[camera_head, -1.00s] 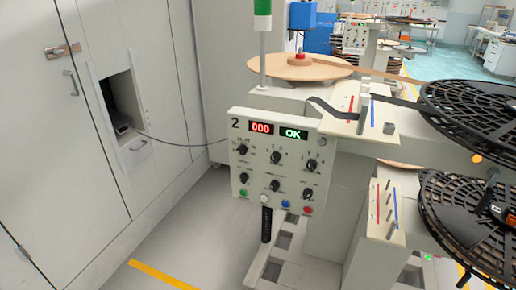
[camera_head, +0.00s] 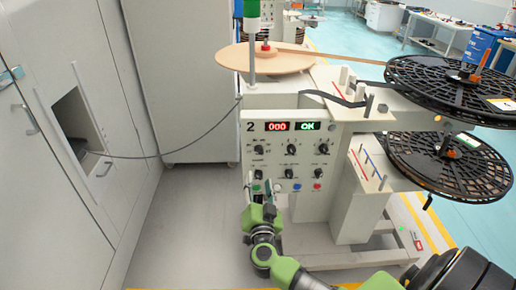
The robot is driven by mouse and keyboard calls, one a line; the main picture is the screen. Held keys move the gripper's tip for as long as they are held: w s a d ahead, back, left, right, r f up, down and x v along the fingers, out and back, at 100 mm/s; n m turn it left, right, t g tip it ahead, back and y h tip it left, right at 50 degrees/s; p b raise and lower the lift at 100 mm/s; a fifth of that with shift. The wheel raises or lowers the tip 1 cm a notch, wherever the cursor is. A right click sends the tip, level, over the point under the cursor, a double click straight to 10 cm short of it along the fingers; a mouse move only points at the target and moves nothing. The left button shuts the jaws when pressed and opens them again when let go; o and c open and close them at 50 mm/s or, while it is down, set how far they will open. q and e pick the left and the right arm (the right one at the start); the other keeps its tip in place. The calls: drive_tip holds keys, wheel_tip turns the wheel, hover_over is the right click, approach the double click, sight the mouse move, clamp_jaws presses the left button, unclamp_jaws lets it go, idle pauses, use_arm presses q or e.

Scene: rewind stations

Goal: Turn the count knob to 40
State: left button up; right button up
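The control panel (camera_head: 306,163) of station 2 faces me, with a red display (camera_head: 277,127) reading 000 and a green display (camera_head: 308,126) reading OK. Below them are two rows of black knobs, including an upper right knob (camera_head: 321,149) and a lower left knob (camera_head: 258,174). Their labels are too small to read, so I cannot tell which is the count knob. My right gripper (camera_head: 263,190) is at the panel's lower left, below the lower left knob and near the green button. Its finger opening is unclear. My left gripper is out of view.
A blue button (camera_head: 297,187) and a red button (camera_head: 317,186) sit right of my gripper. Black reels (camera_head: 450,85) overhang on the right. A cable (camera_head: 195,145) runs from the left cabinet (camera_head: 60,60) towards the station. The floor left of the panel is clear.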

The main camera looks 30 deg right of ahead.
sight(259, 153)
drive_tip(key=shift+m, duration=0.3)
drive_tip(key=x, duration=1.4)
drive_tip(key=shift+s+d+r, duration=0.15)
drive_tip(key=shift+s+d, duration=0.05)
drive_tip(key=shift+d, duration=0.1)
drive_tip(key=c, duration=1.1)
